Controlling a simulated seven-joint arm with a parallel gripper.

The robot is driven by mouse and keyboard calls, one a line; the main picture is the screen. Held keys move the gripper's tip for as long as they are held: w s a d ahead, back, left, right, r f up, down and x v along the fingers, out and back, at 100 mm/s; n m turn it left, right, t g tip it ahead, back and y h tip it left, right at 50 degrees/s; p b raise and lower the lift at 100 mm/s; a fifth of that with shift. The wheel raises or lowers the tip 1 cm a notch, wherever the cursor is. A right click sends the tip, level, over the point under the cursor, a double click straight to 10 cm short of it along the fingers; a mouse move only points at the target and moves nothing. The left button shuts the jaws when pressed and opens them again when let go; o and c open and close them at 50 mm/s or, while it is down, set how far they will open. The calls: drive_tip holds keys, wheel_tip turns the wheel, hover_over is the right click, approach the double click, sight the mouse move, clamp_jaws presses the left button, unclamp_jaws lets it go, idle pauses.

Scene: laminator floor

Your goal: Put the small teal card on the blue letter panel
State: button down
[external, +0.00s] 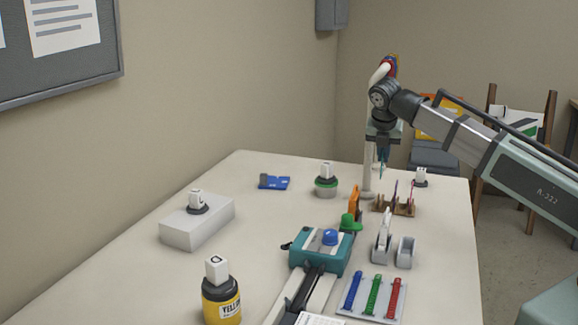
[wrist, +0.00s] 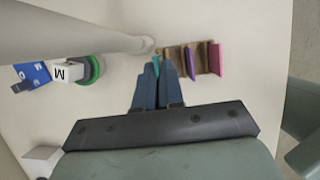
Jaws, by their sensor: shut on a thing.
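My gripper (external: 383,156) is shut on the small teal card (external: 381,172) and holds it upright, above the table near the wooden card rack (external: 402,209). In the wrist view the teal card (wrist: 156,65) shows as a thin edge at the tips of my gripper (wrist: 159,76). The blue letter panel (external: 274,183) lies flat on the table at the back, left of my gripper and well apart from it. It shows partly at the left edge of the wrist view (wrist: 36,73), with white letters on it.
A white post (external: 367,160) stands close beside my gripper. A green-rimmed jar (external: 326,188) with a letter cube sits between panel and post. The rack holds purple and pink cards (wrist: 216,59). A teal machine (external: 318,258) stands in front. Bare table lies around the panel.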

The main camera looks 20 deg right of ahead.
drive_tip(key=w+a+r, duration=0.2)
drive_tip(key=w+a, duration=0.2)
drive_tip(key=a, duration=0.6)
hover_over(274, 181)
drive_tip(key=f, duration=0.1)
wheel_tip(274, 181, down, 10)
drive_tip(key=shift+r, duration=0.15)
drive_tip(key=shift+s, duration=0.1)
drive_tip(key=c, duration=1.3)
unclamp_jaws()
drive_tip(key=shift+o, duration=0.2)
drive_tip(key=v, duration=1.2)
